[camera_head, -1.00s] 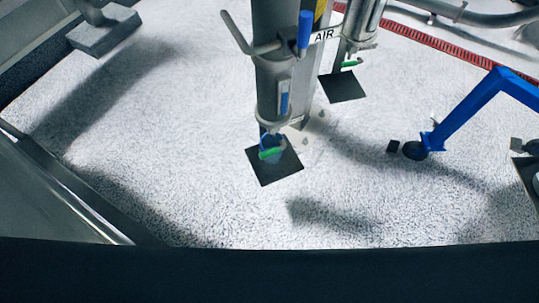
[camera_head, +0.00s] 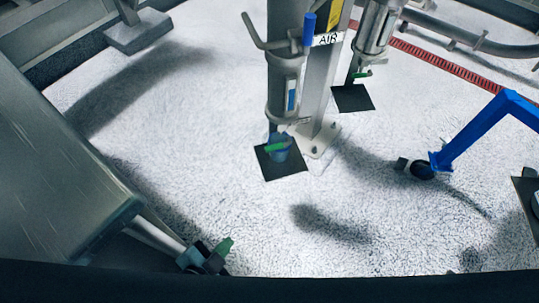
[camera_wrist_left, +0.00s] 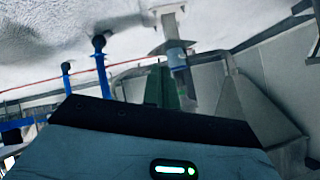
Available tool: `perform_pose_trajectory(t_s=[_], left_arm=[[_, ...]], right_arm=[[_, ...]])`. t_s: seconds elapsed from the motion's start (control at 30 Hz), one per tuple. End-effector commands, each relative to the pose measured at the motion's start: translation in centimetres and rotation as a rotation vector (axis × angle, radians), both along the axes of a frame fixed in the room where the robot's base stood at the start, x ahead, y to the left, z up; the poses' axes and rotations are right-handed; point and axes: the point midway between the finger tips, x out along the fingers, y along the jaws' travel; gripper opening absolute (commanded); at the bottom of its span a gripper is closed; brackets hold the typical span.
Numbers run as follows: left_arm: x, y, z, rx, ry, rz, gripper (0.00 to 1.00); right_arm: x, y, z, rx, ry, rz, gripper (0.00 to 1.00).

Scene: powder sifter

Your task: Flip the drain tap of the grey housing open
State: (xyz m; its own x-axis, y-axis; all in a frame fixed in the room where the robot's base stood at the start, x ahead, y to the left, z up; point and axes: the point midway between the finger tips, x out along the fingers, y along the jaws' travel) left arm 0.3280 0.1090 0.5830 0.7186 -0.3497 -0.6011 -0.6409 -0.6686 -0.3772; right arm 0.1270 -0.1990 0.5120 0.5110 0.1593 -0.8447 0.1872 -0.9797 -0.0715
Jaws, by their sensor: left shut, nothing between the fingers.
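A grey cylindrical housing (camera_head: 282,95) with a blue sight strip hangs on the post marked AIR. A green tap handle (camera_head: 277,147) shows below it, over a clear blue cup (camera_head: 279,155) on a black mat (camera_head: 292,170). A second grey housing (camera_head: 376,32) with a green tap handle (camera_head: 363,74) stands farther back; which one is meant cannot be told. My left gripper (camera_head: 223,244) is at the lower left, well apart from the taps. Its green fingers are shut and empty; they show in the left wrist view (camera_wrist_left: 172,88). My right gripper is not visible.
A blue lever (camera_head: 308,28) and a bent grey handle (camera_head: 250,32) stick out from the post. A blue frame on a caster (camera_head: 475,128) stands at the right. A red floor grate (camera_head: 430,52) runs behind. The speckled floor between gripper and post is clear.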

Motion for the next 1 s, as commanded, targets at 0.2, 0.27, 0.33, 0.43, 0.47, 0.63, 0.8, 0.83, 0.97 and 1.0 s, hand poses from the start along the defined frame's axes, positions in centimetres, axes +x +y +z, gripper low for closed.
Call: perform_pose_trajectory(t_s=[0.2,0.27,0.33,0.43,0.47,0.63,0.8,0.83,0.97,1.0], left_arm=[[6.6,-3.6,6.0,0.175,-0.245,-0.223,0.00],[7.9,-4.3,7.4,0.222,-0.303,-0.272,0.00],[9.0,-5.1,8.7,0.272,-0.358,-0.320,0.00],[10.1,-5.9,10.2,0.325,-0.419,-0.369,0.00],[10.4,-6.0,10.6,0.338,-0.433,-0.379,0.00],[11.0,-6.5,11.4,0.374,-0.469,-0.410,0.00],[11.0,-6.5,11.4,0.376,-0.470,-0.412,0.00],[11.0,-6.5,11.4,0.376,-0.470,-0.412,0.00],[11.0,-6.5,11.4,0.375,-0.470,-0.411,0.00],[11.1,-6.6,11.4,0.374,-0.470,-0.411,0.00]], right_arm=[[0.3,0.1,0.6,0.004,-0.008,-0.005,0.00],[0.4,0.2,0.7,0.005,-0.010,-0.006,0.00],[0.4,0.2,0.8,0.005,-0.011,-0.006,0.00],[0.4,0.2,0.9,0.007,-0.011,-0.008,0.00],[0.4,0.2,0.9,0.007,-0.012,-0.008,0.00],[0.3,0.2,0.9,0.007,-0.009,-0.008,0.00],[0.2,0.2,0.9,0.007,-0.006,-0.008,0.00],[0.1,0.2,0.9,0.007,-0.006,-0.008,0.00],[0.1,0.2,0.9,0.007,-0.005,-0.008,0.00],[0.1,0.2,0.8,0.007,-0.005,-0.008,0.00]])
